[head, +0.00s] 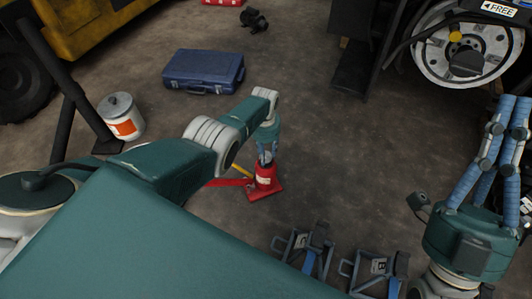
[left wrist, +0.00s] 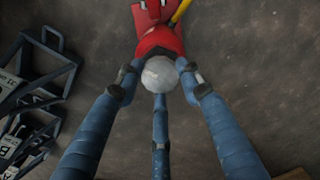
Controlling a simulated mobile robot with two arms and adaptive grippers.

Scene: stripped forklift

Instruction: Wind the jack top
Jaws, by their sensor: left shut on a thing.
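The red bottle jack (head: 265,181) stands upright on the floor near the middle of the head view. It also shows in the left wrist view (left wrist: 158,35), at the top. Its round pale grey top (left wrist: 160,73) sits between the fingers of my left gripper (left wrist: 160,84). My left gripper (head: 266,160) points down over the jack from above, with its blue fingers shut around the jack top. The head view hides the top behind these fingers. My right gripper (head: 508,110) is at the right, fingers pointing up, apart and empty, far from the jack.
A red bar (head: 226,182) and a yellow rod (head: 241,171) lie by the jack. Blue-grey stands (head: 318,250) are in front on the floor. A blue case (head: 204,70), a white bucket (head: 122,117) and a wheel (head: 435,60) are further off. Floor right of the jack is clear.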

